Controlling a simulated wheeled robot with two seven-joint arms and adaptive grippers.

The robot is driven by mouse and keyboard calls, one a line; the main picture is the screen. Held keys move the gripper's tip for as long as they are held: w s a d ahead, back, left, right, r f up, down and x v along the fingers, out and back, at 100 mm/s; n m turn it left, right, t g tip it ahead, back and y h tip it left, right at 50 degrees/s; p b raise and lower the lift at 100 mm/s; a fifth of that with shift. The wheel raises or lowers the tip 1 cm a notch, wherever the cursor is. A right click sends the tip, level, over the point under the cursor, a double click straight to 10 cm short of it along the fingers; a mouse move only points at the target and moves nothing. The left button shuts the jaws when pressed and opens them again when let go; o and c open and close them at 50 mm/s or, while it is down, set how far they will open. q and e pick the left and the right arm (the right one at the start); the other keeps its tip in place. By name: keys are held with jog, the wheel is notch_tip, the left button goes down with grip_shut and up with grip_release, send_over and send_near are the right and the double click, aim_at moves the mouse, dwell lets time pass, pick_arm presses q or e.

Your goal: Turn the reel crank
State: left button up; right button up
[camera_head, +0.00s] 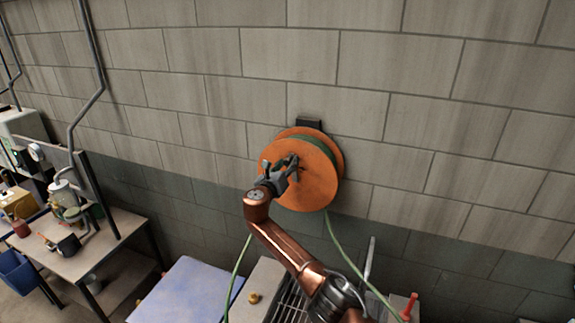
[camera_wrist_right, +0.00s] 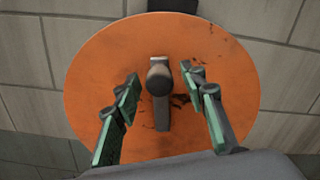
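An orange reel (camera_head: 318,188) with a green hose wound on it hangs on the block wall from a dark bracket. My right gripper (camera_head: 288,163) is in front of the reel's face, close to its middle. In the right wrist view the orange disc (camera_wrist_right: 100,65) fills the middle. A grey crank (camera_wrist_right: 161,95) with a rounded knob stands at its centre. My right gripper's green-padded fingers (camera_wrist_right: 163,85) are apart, one on each side of the crank, with gaps showing. In the head view the gripper hides the crank. My left gripper is in neither view.
A green hose (camera_head: 345,255) hangs from the reel. Below are a pale blue surface (camera_head: 180,292) and a grey rack (camera_head: 288,303). A workbench (camera_head: 85,262) with tools stands at the left. The wall around the reel is clear.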

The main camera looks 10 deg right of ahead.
jog(key=v, duration=1.2)
jog(key=shift+a+f, duration=0.1)
